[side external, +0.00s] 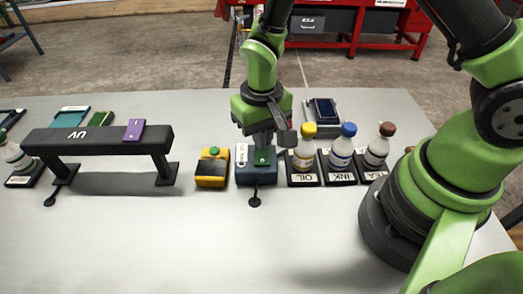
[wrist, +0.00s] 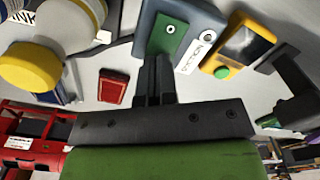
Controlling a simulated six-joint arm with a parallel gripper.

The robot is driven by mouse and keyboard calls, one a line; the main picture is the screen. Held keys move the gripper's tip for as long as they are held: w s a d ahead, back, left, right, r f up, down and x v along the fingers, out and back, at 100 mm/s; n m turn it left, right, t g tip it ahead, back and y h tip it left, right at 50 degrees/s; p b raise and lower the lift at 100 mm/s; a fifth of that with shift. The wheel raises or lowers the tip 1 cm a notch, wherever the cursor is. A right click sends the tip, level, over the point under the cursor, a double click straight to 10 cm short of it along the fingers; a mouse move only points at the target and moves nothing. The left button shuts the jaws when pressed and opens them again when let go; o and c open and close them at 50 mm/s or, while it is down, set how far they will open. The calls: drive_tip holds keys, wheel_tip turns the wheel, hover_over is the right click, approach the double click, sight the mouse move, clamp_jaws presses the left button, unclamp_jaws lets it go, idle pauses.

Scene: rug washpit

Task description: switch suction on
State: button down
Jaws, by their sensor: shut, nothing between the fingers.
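A blue-grey box (side external: 256,180) stands mid-table with a green plate (side external: 262,160) and a white label (side external: 242,155) on top. In the wrist view the box (wrist: 146,20), the green plate (wrist: 167,38) with a white ring mark, and the label (wrist: 195,53) show close up; I cannot read the label's lettering surely. My gripper (side external: 263,146) is shut and empty, pointing down over the green plate. In the wrist view its fingertips (wrist: 154,60) overlap the plate's near end. I cannot tell whether they touch it.
A yellow box (side external: 211,178) with a green button stands close left. Bottles with yellow (side external: 303,130), blue (side external: 348,130) and brown (side external: 387,129) caps stand right.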

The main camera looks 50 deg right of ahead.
drive_tip(key=shift+f, duration=0.55)
drive_tip(key=shift+r, duration=3.5)
drive_tip(key=shift+r, duration=0.1)
drive_tip(key=s+d+r+t+y, duration=0.1)
drive_tip(key=s+d+r+t, duration=0.15)
drive_tip(key=r, duration=0.45)
drive_tip(key=s+d+r+t, duration=0.1)
drive_tip(key=s+r, duration=0.2)
drive_tip(key=r, duration=0.4)
drive_tip(key=s+d+r+m+t+y, duration=0.1)
drive_tip(key=s+r+t, duration=0.2)
drive_tip(key=s, duration=0.6)
wheel_tip(320, 180, up, 2)
drive_tip(key=shift+d+r+t, duration=0.1)
drive_tip(key=shift+d+t, duration=0.05)
drive_tip(key=shift+t, duration=0.2)
